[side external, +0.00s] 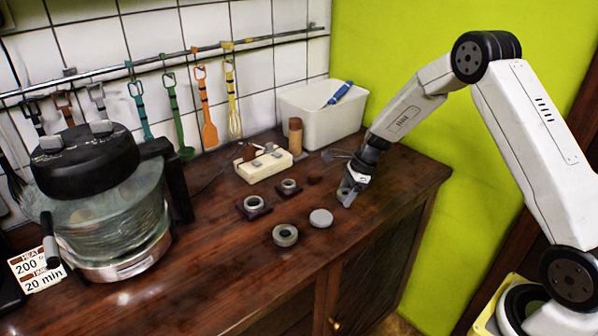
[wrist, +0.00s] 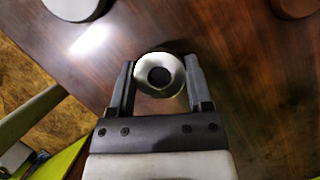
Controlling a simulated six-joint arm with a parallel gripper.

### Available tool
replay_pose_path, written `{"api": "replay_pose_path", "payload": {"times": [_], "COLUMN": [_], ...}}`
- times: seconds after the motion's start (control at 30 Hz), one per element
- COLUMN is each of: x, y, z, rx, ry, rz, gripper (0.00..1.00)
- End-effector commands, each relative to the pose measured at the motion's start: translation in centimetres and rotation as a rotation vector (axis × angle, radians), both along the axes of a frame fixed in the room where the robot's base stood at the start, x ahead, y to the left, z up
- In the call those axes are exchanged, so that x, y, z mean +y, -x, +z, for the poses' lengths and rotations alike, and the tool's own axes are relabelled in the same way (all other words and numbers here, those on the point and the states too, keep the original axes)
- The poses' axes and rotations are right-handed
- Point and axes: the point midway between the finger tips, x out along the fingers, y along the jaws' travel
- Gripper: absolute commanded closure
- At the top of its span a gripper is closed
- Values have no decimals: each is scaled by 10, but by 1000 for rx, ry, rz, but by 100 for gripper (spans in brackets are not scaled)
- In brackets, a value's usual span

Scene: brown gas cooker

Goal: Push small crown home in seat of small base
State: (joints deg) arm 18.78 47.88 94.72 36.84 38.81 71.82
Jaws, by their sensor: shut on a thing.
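My gripper (wrist: 160,66) is shut on a pale grey ring with a dark central hole, which looks like the small crown (wrist: 160,92). The ring lies between both fingers near their tips. In the side external view my gripper (side external: 347,194) is low at the counter's right; whether the ring touches the counter I cannot tell. Two dark square bases with round grey seats stand to the left. The farther one (side external: 289,188) looks a little smaller, perhaps the small base; the other base (side external: 253,207) is nearer the cooker pot. The gripper is apart from both.
A thick grey ring (side external: 285,235) and a pale disc (side external: 321,218) lie on the wooden counter (side external: 225,265). A cream block (side external: 264,165), brown cylinder (side external: 295,134) and white bin (side external: 322,112) stand behind. The front counter is clear; its edge is close to my gripper.

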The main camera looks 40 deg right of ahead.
Motion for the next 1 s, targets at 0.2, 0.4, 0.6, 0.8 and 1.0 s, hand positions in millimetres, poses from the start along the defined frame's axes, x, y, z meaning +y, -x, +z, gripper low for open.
{"api": "replay_pose_path", "payload": {"times": [0.2, 0.4, 0.6, 0.8, 1.0], "x": [0, 0, 0, -1, -7], "y": [0, 0, 0, 0, 3], "z": [-3, -4, -4, 0, 14], "rx": [0, 0, 0, -1, -2], "ry": [0, 0, 0, 0, 1], "rz": [0, 0, 0, 0, -1], "gripper": [92, 1, 1, 1, 1]}}
